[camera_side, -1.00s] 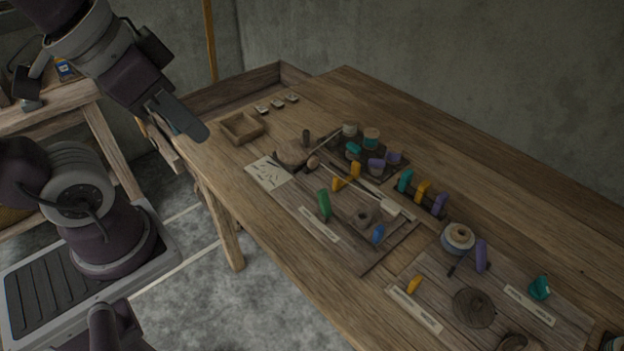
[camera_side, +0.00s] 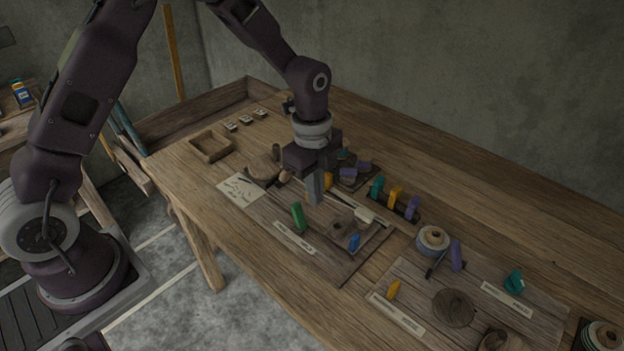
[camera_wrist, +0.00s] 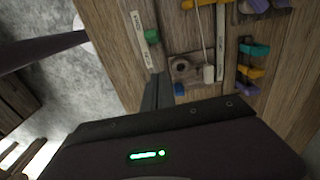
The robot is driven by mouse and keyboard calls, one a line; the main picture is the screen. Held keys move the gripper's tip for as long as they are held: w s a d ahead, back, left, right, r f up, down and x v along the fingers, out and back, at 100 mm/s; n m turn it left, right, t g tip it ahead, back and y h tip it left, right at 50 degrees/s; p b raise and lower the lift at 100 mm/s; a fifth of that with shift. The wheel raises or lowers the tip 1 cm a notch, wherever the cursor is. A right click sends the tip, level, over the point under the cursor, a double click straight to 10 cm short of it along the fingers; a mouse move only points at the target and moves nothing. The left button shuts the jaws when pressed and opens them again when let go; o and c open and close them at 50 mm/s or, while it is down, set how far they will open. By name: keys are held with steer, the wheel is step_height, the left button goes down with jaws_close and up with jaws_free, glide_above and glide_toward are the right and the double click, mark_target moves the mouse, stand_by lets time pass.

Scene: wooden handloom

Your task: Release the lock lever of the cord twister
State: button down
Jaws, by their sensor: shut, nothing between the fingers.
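My gripper (camera_side: 314,190) is shut and empty, pointing down above the near wooden board (camera_side: 325,262). In the wrist view its fingers (camera_wrist: 158,90) are together beside the board. On this board stand a green upright piece (camera_side: 298,215), a blue upright piece (camera_side: 354,241) and a small wooden spool-like part (camera_side: 343,227). The wrist view shows the green piece (camera_wrist: 151,36) and the blue piece (camera_wrist: 179,89) too. The fingers are near these pieces; contact cannot be told. The labels are too small to read, so I cannot tell which piece is the lock lever.
A rack of teal, yellow and purple pieces (camera_side: 395,198) stands behind the board. A second board (camera_side: 410,275) at right carries purple, orange and teal pieces and a round disc (camera_side: 453,308). The table's back right is clear.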

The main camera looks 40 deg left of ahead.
mark_target(303, 223)
steer(key=a+f, duration=0.2)
steer(key=f, duration=0.1)
steer(key=a+f, duration=0.1)
steer(key=f, duration=0.1)
steer(key=shift+f, duration=0.25)
steer(key=shift+a+f, duration=0.1)
steer(key=shift+a, duration=0.25)
